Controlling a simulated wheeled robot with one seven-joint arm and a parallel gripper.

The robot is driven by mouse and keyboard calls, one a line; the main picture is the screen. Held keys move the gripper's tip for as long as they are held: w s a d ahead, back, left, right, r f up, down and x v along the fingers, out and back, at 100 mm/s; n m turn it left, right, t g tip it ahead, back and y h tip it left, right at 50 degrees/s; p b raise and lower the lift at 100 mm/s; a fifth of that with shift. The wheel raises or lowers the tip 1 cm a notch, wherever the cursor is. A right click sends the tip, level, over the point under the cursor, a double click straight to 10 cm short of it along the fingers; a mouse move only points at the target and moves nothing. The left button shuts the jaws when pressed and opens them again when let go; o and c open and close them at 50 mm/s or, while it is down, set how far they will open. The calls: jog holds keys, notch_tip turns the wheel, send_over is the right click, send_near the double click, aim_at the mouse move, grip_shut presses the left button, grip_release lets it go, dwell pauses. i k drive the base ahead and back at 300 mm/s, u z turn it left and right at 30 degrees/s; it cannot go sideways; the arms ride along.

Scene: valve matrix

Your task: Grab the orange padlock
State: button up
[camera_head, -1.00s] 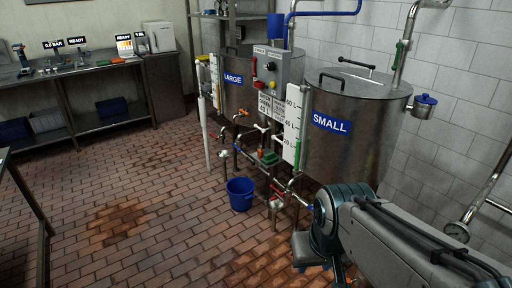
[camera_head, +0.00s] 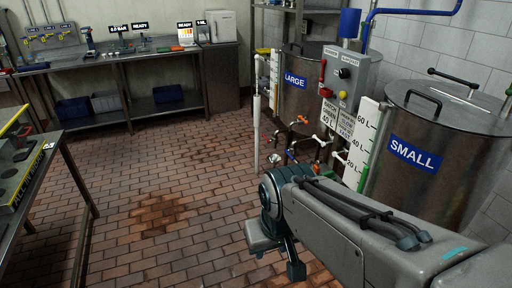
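I cannot make out an orange padlock for certain. A small orange item (camera_head: 176,48) lies on the back bench, too small to identify. Small yellow and orange shapes (camera_head: 50,38) show on a board at the far left, also too small to tell apart. My arm reaches in from the lower right, and its end bends down over the floor. My gripper (camera_head: 293,267) is at the bottom middle, seen from behind and far from the bench. Its fingers are not clear, and I see nothing held.
The back bench (camera_head: 150,57) carries tools and signs, with bins below. A side table (camera_head: 62,160) stands at the left edge. The large tank (camera_head: 300,105), small tank (camera_head: 415,190) and control box (camera_head: 345,75) stand at the right. The brick floor (camera_head: 165,165) between is clear.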

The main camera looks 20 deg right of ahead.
aim_at(316, 168)
jog(key=u, duration=0.2)
jog(key=i, duration=1.6)
jog(key=z, duration=1.15)
jog(key=i, duration=1.05)
jog(key=z, duration=0.75)
